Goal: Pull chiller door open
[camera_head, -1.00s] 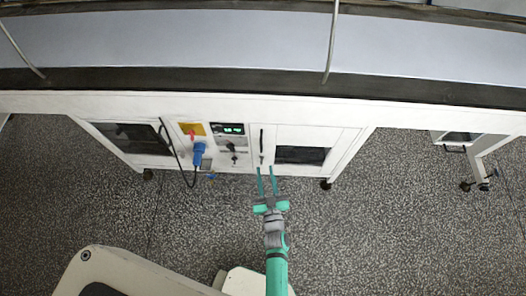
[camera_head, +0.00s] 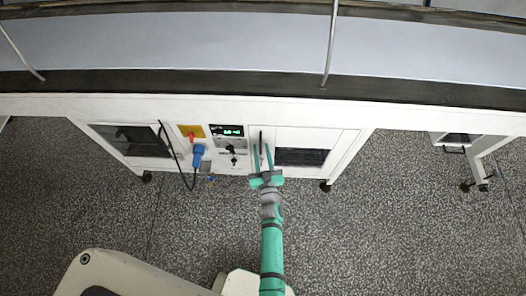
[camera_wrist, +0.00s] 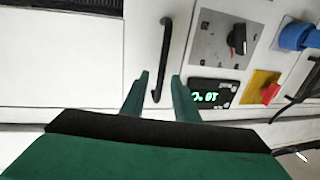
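The chiller door (camera_head: 320,140) is a white panel with a dark window, in the right part of the white cabinet in the head view. Its handle (camera_head: 261,141) is a thin black vertical bar near the door's left edge. In the wrist view the handle (camera_wrist: 163,58) stands upright on the white door (camera_wrist: 70,60), with its lower end between my fingertips. My gripper (camera_head: 262,150) is open, its two green fingers on either side of the handle. The gripper also shows in the wrist view (camera_wrist: 161,82). I cannot tell whether either finger touches the handle. The door looks closed.
A control panel with a green display (camera_head: 227,130), a black knob (camera_wrist: 237,38), a yellow-and-red switch (camera_head: 191,130) and a blue plug (camera_head: 198,152) with a black cable sits beside the door. The speckled floor (camera_head: 400,230) in front is clear.

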